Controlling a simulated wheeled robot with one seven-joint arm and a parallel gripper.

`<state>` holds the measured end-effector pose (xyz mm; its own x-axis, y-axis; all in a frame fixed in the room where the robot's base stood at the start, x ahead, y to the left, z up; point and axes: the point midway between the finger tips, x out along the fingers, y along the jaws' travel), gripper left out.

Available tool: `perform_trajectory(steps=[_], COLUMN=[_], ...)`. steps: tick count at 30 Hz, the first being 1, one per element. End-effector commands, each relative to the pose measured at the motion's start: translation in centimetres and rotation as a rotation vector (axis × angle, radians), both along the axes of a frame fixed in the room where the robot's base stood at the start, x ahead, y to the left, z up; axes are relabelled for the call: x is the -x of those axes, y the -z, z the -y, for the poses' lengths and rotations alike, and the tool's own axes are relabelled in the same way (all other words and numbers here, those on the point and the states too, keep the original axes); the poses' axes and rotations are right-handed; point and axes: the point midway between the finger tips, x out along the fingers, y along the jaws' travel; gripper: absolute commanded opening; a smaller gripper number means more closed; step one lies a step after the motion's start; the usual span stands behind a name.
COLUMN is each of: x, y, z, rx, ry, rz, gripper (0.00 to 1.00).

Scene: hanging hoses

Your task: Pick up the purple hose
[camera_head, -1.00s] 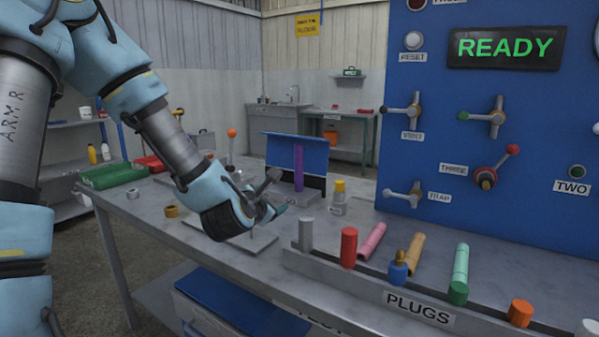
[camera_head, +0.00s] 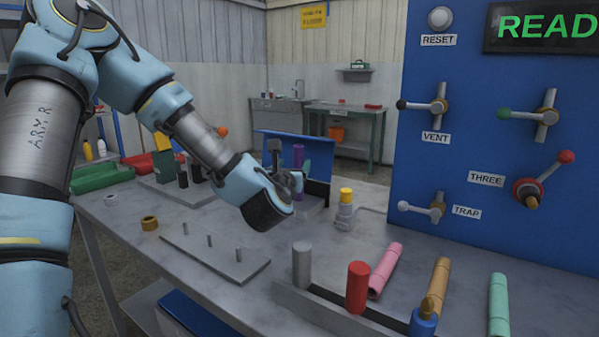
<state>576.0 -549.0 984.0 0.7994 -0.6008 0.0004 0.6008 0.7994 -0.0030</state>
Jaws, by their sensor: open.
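The purple hose (camera_head: 298,155) stands upright in front of a blue panel (camera_head: 321,155) at the back of the workbench, near the middle of the view. Its lower part is partly hidden behind my gripper. My gripper (camera_head: 286,168) is open, with its fingers pointing away from me toward the hose. The fingers overlap the hose in the picture. I cannot tell whether they touch it or how far apart they are in depth.
A plate with pegs (camera_head: 213,250) lies in front of my gripper. Grey and red plugs (camera_head: 357,287) stand at the bench front. A blue control board (camera_head: 470,200) rises on the right. Green trays (camera_head: 100,177) lie at left.

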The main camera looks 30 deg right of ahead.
Motion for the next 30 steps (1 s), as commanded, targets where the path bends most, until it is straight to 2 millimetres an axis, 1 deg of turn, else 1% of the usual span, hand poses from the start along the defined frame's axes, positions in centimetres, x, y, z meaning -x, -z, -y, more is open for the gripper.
perform_trajectory(steps=[3, 6, 11, 18, 21, 24, 29, 30], x=[-1.5, -2.4, -3.2, -5.9, -6.7, -7.0, -7.0, -7.0], y=[-0.1, -0.1, 0.0, 0.4, 0.4, 0.5, 0.6, 0.6], z=[1.2, 1.8, 2.4, 4.4, 5.0, 5.2, 5.2, 5.2], rx=[0.001, -0.001, -0.002, -0.001, -0.002, -0.002, -0.002, -0.002], ry=[0.0, 0.001, 0.0, 0.001, 0.001, 0.001, 0.001, 0.001], rz=[0.001, 0.001, 0.001, 0.001, 0.002, 0.002, 0.002, 0.002], gripper=[0.72, 0.72, 0.72, 0.72, 0.72, 0.72, 0.72, 0.7])
